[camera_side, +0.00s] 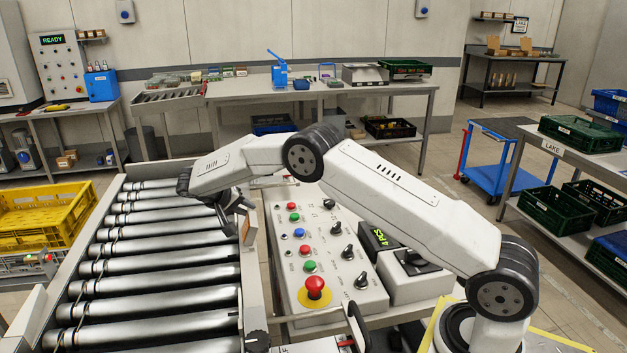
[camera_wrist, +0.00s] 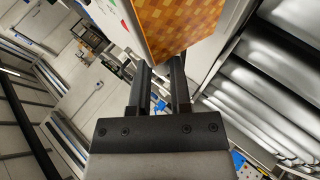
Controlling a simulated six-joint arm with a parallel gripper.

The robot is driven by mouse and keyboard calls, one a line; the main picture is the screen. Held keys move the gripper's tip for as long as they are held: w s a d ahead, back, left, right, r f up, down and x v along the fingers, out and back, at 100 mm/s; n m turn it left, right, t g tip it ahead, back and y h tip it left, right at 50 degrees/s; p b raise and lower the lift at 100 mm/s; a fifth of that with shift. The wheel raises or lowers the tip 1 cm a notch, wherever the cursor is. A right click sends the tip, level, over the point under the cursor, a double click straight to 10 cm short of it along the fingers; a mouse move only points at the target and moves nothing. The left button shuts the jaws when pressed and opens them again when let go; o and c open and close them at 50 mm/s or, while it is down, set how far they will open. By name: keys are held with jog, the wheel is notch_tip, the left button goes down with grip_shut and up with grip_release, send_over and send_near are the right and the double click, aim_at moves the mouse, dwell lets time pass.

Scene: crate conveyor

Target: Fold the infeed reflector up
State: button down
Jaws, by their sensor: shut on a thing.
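The infeed reflector is an orange checkered plate (camera_wrist: 190,24) at the top of the wrist view, with its lower edge at my fingertips. In the side view the reflector (camera_side: 249,226) shows as a small orange-brown plate at the right rail of the roller conveyor. My gripper (camera_side: 228,218) is low over that rail. In the wrist view my gripper (camera_wrist: 161,66) has its two dark fingers shut on the reflector's near edge. The exact contact is partly hidden by the fingers, and I cannot tell the plate's exact tilt.
The roller conveyor (camera_side: 160,270) is empty on the left. A control panel (camera_side: 335,265) with knobs and a red emergency button (camera_side: 316,287) stands close on the right. A yellow crate (camera_side: 40,218) is at far left.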

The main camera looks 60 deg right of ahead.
aim_at(249, 216)
jog(key=shift+w+a+f+g+h, duration=0.15)
jog(key=shift+w+a+g+h, duration=0.3)
jog(key=shift+h, duration=0.25)
jog(key=shift+w+a+f+n+g+h, duration=0.15)
jog(key=shift+w+a+n+g+h, duration=0.1)
jog(key=shift+g+h, duration=0.2)
jog(key=shift+w+a+f+n+g+h, duration=0.15)
jog(key=shift+n+g+h, duration=0.15)
jog(key=shift+h, duration=0.15)
dwell(0.5)
jog(key=c, duration=0.5)
grip_release()
jog(key=shift+c, duration=0.2)
jog(key=shift+r, duration=0.1)
jog(key=shift+r, duration=0.1)
jog(key=shift+r, duration=1.55)
jog(key=shift+s+a+r, duration=0.2)
jog(key=shift+s+r, duration=1.1)
jog(key=shift+r, duration=0.2)
jog(key=shift+s+a+r, duration=0.15)
jog(key=shift+s+r, duration=1.15)
jog(key=shift+r, duration=0.15)
jog(key=s+a+r, duration=0.1)
jog(key=s+r, duration=0.2)
jog(key=s, duration=0.5)
jog(key=shift+s+r, duration=0.35)
jog(key=shift+a, duration=0.1)
